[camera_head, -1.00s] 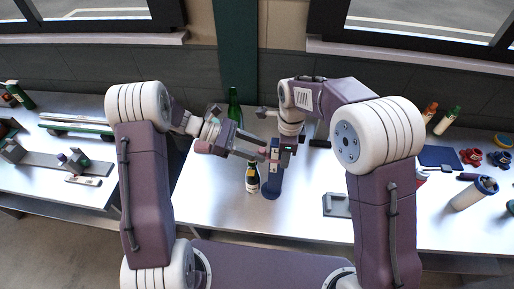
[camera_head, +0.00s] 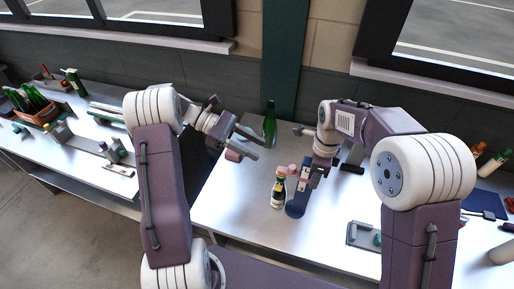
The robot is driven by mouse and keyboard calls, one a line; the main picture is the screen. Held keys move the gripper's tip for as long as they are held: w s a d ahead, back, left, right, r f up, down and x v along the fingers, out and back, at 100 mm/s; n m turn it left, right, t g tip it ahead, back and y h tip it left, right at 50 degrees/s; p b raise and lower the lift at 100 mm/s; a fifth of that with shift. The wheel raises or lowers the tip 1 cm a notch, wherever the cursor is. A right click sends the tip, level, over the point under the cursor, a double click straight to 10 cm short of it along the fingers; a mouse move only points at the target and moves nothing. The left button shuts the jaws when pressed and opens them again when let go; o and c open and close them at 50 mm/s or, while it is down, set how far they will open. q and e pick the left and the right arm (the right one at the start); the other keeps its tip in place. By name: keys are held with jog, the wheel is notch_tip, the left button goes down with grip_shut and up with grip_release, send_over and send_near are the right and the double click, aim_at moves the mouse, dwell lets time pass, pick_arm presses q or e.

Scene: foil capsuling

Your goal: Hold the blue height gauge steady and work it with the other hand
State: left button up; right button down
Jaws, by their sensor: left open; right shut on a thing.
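The blue height gauge (camera_head: 296,209) stands on the middle table, with its rounded blue base towards me. My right gripper (camera_head: 309,174) is shut on its upper part and hides much of its column. A green bottle with a pale label (camera_head: 278,190) stands upright just left of the gauge. A small pink part (camera_head: 292,170) shows near the gauge's top; I cannot tell what it belongs to. My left gripper (camera_head: 258,149) is open and empty, up and left of the gauge and apart from it.
Another green bottle (camera_head: 270,122) stands behind, near the wall. A grey tray (camera_head: 362,237) lies right of the gauge. A crate of bottles (camera_head: 42,115) is on the left table. The front left of the middle table (camera_head: 230,208) is clear.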

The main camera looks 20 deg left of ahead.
jog(key=c, duration=1)
grip_release()
